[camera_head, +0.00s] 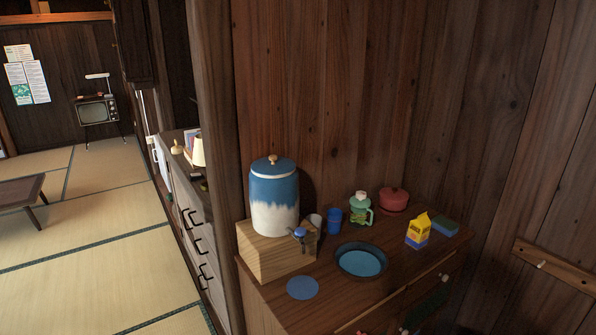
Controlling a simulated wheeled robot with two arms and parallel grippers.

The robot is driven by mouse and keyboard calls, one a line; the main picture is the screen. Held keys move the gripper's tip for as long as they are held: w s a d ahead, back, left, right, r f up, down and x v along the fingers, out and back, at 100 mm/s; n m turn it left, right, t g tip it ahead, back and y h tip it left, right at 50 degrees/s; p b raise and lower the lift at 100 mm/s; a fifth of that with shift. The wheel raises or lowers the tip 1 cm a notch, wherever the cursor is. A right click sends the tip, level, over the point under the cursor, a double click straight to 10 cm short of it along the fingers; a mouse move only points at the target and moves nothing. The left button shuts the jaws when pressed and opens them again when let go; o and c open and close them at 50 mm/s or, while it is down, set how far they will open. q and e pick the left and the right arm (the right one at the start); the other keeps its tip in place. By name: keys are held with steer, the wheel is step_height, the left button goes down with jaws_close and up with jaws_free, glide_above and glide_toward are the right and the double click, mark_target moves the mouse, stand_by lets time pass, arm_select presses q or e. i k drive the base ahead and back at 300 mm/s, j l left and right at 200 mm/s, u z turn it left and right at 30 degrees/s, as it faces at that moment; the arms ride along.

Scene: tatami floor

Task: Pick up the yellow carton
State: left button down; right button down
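The yellow carton (418,231) has a gabled top and a blue lower band. Neither of my grippers shows in the head view.
A blue and white jar with a tap (274,200) stands on a wooden box (270,250). A dark round dish (361,261) lies left of the carton. Cups, a green jug (361,210) and a red pot (394,199) stand behind. Wooden walls enclose the back and right.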

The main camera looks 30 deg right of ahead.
mark_target(418, 232)
steer(key=z, duration=1.65)
steer(key=i+l+u, duration=0.2)
steer(key=i+l, duration=0.2)
steer(key=i+l+u, duration=0.2)
steer(key=i+l, duration=0.15)
steer(key=l, duration=0.3)
